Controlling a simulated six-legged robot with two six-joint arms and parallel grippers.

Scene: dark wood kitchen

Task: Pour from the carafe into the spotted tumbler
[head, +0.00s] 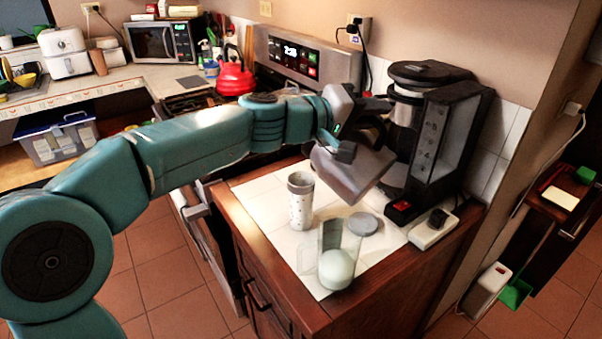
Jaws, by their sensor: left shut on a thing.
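My left gripper (345,142) is shut on the grey carafe (353,176), by its dark handle as far as I can tell. The carafe is tilted and held in the air above the counter, in front of the coffee maker. The white spotted tumbler (301,207) stands upright on the white tiled top, below and left of the carafe, apart from it. I cannot see any liquid stream, and the carafe's contents are hidden. My right gripper is not in view.
A clear glass vessel (338,258) with something white inside stands near the front edge. A grey disc (363,224) lies beside it. A red kettle (235,77) sits on the stove.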

